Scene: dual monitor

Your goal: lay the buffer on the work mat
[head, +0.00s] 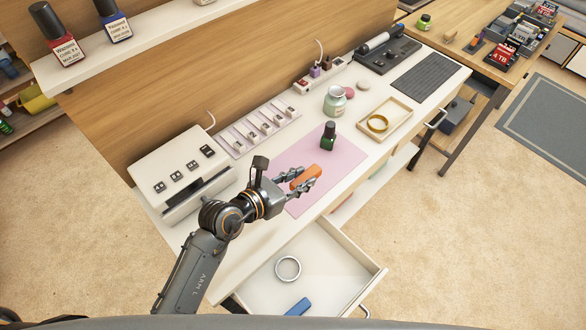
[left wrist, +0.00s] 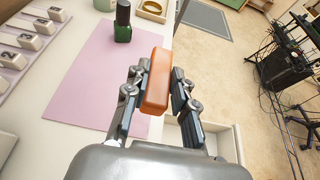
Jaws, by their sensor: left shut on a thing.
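The orange block-shaped buffer (head: 304,178) is held between the fingers of my left gripper (head: 298,180). The left wrist view shows the buffer (left wrist: 157,82) between both fingertips of the gripper (left wrist: 157,88). In the head view the buffer appears over the front part of the pink work mat (head: 318,162); its exact height above it is hard to tell. The mat (left wrist: 88,72) lies left of the buffer in the left wrist view. A dark green bottle (head: 328,137) stands upright on the mat. My right gripper is not in view.
An open drawer (head: 345,253) holds a silver ring (head: 288,268) and a blue item (head: 298,307). A tray with a yellow ring (head: 378,123), a jar (head: 335,100) and a numbered rack (head: 258,128) stand around the mat. A white device (head: 180,172) is at left.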

